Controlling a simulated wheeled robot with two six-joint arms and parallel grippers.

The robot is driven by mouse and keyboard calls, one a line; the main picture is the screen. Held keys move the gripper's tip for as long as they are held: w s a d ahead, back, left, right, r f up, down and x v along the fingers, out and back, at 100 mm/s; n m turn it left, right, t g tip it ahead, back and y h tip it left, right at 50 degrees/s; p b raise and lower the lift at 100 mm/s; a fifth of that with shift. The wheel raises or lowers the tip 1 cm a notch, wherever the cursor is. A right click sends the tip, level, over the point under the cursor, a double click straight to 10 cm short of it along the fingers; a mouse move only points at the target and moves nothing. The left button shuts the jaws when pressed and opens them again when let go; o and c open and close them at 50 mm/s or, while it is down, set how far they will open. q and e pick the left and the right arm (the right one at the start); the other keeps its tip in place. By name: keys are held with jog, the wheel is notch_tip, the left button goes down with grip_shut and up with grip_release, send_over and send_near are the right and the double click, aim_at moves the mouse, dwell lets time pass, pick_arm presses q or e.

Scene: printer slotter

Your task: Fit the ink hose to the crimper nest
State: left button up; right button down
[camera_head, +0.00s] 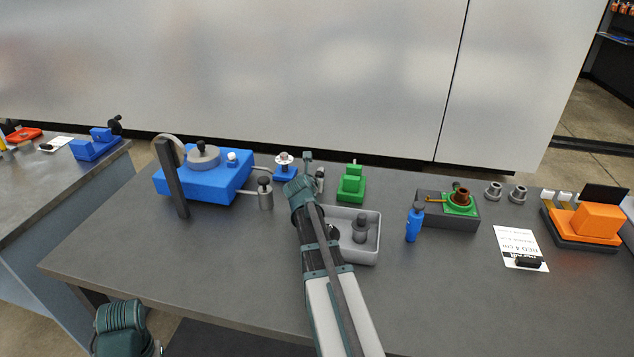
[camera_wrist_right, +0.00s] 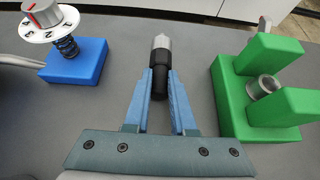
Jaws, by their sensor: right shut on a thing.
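My right gripper (camera_head: 309,176) is over the back middle of the table, between a blue block with a dial and a green fixture (camera_head: 351,187). In the right wrist view its two blue fingers are shut on a dark cylinder with a pale grey conical tip (camera_wrist_right: 161,42), seemingly the ink hose. The tip points away from the wrist. The green fixture (camera_wrist_right: 233,92) stands just right of the fingers, apart from the held piece, with upright blocks and a metal ring between them; it may be the crimper nest, but I cannot be sure. My left gripper is out of view.
The blue dial block (camera_wrist_right: 75,62) stands close left of the fingers. A large blue machine (camera_head: 215,186) is further left. A grey tray (camera_head: 370,252) lies in front of the green fixture. A dark box (camera_head: 434,217) and an orange device (camera_head: 595,224) are right. The front left table is clear.

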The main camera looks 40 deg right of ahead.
jog(key=shift+r+p, duration=0.6)
dwell(0.5)
jog(key=shift+r+p, duration=2.35)
jog(key=c, duration=1.4)
grip_release()
grip_shut()
